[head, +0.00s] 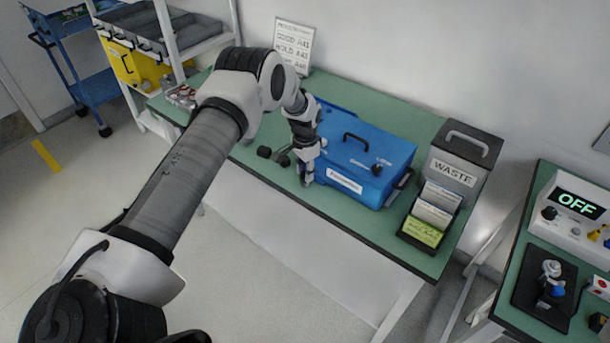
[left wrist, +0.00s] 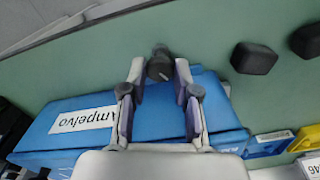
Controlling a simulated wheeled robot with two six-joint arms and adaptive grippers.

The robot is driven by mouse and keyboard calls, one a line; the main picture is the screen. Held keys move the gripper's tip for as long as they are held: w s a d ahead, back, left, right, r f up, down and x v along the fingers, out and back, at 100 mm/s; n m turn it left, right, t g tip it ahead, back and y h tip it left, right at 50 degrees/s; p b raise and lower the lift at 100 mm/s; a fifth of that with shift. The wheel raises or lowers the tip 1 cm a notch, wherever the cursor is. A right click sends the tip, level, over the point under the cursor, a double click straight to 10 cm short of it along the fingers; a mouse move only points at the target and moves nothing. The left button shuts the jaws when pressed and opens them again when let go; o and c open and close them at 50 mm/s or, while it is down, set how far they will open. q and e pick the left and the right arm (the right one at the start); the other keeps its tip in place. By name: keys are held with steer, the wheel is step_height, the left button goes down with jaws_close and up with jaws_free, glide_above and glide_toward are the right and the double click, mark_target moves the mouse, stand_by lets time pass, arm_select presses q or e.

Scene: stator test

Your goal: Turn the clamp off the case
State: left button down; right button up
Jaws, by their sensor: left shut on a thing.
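The blue case (head: 387,190) lies on the green bench, with a white label on its front side and a black handle on its lid. It also shows in the left wrist view (left wrist: 80,149), its label reading "Ampelvo". My left gripper (head: 306,181) is at the case's front left corner. In the left wrist view my left gripper (left wrist: 160,72) has its fingertips on either side of a dark round knob (left wrist: 160,66), seemingly the clamp's, and is shut on it. The clamp's body is mostly hidden. My right gripper is not in view.
A grey WASTE bin (head: 453,174) and a card holder (head: 424,232) stand right of the case. A sign (head: 293,46) stands behind. A second table holds an OFF display (head: 577,202).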

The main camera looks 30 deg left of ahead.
arm_select(q)
steer(key=n, duration=0.2)
steer(key=f+n+b, duration=0.1)
steer(key=shift+s+d, duration=0.1)
steer(key=shift+s, duration=0.15)
steer(key=n, duration=0.2)
steer(key=shift+n+b, duration=0.3)
steer(key=shift+b, duration=0.1)
steer(key=n, duration=0.3)
steer(key=shift+r+n, duration=0.1)
steer(key=shift+n, duration=1.8)
steer(key=c, duration=1.1)
jaws_free()
steer(key=shift+c, duration=0.2)
steer(key=shift+w, duration=0.2)
